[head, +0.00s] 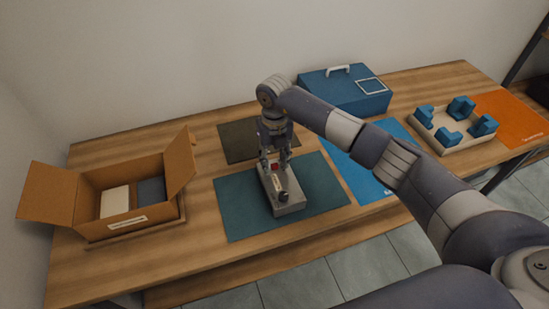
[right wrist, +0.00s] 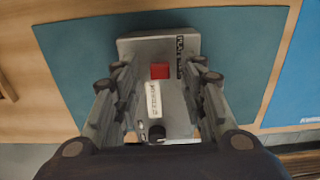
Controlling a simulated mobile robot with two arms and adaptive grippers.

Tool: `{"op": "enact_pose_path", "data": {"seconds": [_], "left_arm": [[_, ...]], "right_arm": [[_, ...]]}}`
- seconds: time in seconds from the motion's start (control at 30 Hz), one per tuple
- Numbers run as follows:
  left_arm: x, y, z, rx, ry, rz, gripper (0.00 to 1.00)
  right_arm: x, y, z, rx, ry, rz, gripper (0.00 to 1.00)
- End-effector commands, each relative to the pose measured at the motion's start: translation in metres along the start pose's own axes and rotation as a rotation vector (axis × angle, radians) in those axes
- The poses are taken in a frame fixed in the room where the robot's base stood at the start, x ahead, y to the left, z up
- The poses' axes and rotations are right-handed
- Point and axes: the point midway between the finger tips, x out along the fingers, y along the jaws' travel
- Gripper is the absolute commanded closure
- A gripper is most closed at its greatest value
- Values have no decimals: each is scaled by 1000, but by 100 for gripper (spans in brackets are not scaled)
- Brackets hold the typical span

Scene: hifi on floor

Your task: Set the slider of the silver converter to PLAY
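The silver converter (head: 291,208) lies on the teal mat, with a red square part (right wrist: 160,71), a white label strip (right wrist: 153,98) and a black knob (right wrist: 157,132) on its top. Small dark lettering, seemingly including PLAY, runs along its right side in the right wrist view. My right gripper (head: 274,161) points down over the far part of the converter. Its fingers are apart, one to each side of the red part in the right wrist view, and nothing shows held between them. Whether the fingertips touch the converter I cannot tell. My left gripper is not in view.
An open cardboard box (head: 84,205) stands at left. A blue case (head: 345,95) stands at the back, and a tray with blue blocks (head: 455,142) at right. A dark mat (head: 238,140), a blue mat (head: 350,168) and an orange mat (head: 518,125) lie flat around the teal mat (head: 235,215).

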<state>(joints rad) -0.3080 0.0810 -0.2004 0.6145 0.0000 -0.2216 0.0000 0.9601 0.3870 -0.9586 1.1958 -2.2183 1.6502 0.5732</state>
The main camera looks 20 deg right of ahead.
Motion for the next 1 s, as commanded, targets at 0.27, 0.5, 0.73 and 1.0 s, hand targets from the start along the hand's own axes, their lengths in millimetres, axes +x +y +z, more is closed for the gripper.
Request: {"op": "enact_pose_path", "data": {"seconds": [0.27,0.5,0.73,1.0], "left_arm": [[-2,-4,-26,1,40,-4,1],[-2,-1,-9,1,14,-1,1],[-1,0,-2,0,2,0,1],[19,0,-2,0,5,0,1]], "right_arm": [[9,0,0,-1,-2,-1,62],[9,0,0,-1,-1,0,87],[9,0,0,-1,-1,0,100],[12,0,12,0,-3,-1,100]]}}
